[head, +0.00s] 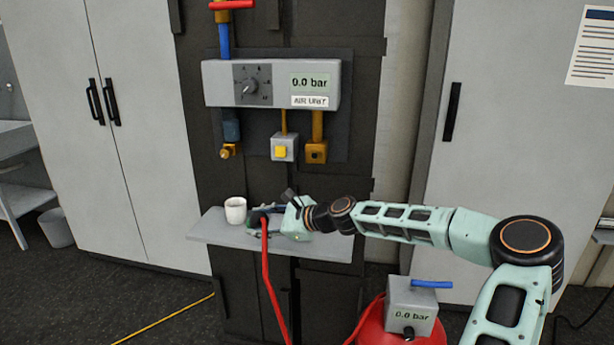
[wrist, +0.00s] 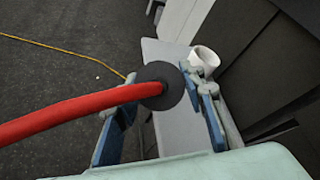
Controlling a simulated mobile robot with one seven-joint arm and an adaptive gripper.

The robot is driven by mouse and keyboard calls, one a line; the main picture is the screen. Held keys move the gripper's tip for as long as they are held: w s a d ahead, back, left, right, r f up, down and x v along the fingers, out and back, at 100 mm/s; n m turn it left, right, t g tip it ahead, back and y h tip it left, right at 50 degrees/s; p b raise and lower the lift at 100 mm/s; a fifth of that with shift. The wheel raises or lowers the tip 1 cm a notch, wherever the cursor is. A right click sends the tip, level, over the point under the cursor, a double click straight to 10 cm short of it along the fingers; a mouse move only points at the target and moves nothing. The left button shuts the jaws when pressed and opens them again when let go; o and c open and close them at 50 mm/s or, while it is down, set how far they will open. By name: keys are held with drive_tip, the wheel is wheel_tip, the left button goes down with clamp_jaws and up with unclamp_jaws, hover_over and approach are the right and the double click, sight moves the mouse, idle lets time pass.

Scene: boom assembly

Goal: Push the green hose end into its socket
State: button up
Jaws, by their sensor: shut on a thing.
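My gripper (head: 268,217) is over the grey shelf, shut on the end of a red hose (head: 267,275). In the wrist view, the blue-padded fingers of my gripper (wrist: 160,84) stand on both sides of a dark round collar (wrist: 171,76), with the red hose (wrist: 80,115) running off to the left. The hose end's tip is hidden behind the collar, and I see no clear green on it. On the air unit (head: 270,85), a brass fitting (head: 228,152) hangs at left and an orange block with a dark hole (head: 316,152) at right. I cannot tell which is the socket.
A white cup (head: 235,210) stands on the grey shelf (head: 212,232), close left of my gripper; it also shows in the wrist view (wrist: 204,60). A red tank (head: 375,320) with a gauge box stands at lower right.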

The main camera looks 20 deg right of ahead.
drive_tip(key=m+t+h, duration=0.1)
drive_tip(key=d+r+t+h, duration=0.1)
drive_tip(key=w+m+t+b, duration=0.1)
drive_tip(key=shift+w+d+r+m+h, duration=0.1)
drive_tip(key=shift+d+r+m+h, duration=0.2)
drive_tip(key=shift+h, duration=0.1)
drive_tip(key=s+d+r+m+t+h+b, duration=0.2)
drive_tip(key=s+d+r+m+t+h, duration=0.1)
drive_tip(key=d+r+h, duration=0.2)
drive_tip(key=s+d+r+m+t+h+b, duration=0.2)
drive_tip(key=d+r+m+t+h+b, duration=0.1)
drive_tip(key=d+r+h, duration=0.2)
wheel_tip(320, 180, up, 3)
drive_tip(key=shift+s+d+r+h, duration=0.1)
drive_tip(key=shift+s+d+h, duration=0.3)
drive_tip(key=shift+h, duration=0.7)
drive_tip(key=shift+w, duration=0.1)
drive_tip(key=shift+w+d+p, duration=0.25)
drive_tip(key=shift+w+d, duration=0.3)
drive_tip(key=shift+w, duration=0.25)
drive_tip(key=shift+w+d+p, duration=0.3)
drive_tip(key=shift+w+d, duration=0.2)
drive_tip(key=shift+w, duration=0.25)
drive_tip(key=shift+w+d+p, duration=0.25)
drive_tip(key=shift+w+d, duration=0.3)
drive_tip(key=shift+w, duration=0.25)
drive_tip(key=shift+b, duration=0.55)
drive_tip(key=shift+b, duration=0.9)
